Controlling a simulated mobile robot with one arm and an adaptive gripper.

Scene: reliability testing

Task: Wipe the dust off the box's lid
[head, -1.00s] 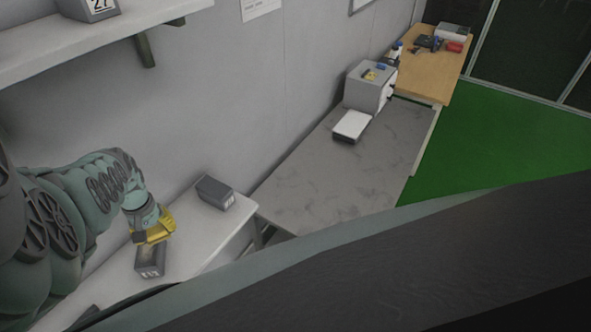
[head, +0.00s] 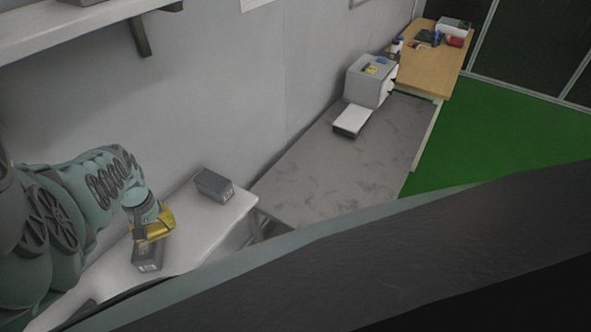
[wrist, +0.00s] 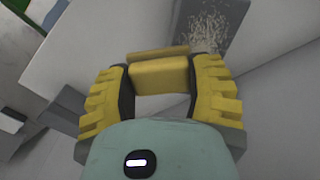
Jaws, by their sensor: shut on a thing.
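A dark grey box (head: 148,259) with a pale label on its front stands on the white table, just below my gripper in the head view. A dark grey lid (wrist: 206,30) with pale dust specks shows at the top of the wrist view, beyond the fingers. My gripper (head: 153,228), with yellow fingers, also shows in the wrist view (wrist: 162,80). It is shut on a yellow sponge-like block (wrist: 160,76), which spans the gap between the fingers. Whether the block touches the lid I cannot tell. My gripper hides part of the box in the head view.
A second grey box (head: 213,185) stands near the wall on the white table (head: 205,225). A grey marbled table (head: 320,170) to the right bears a white-topped item (head: 352,119) and a grey cabinet (head: 368,82). A wooden table (head: 440,65) with small items stands farther back.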

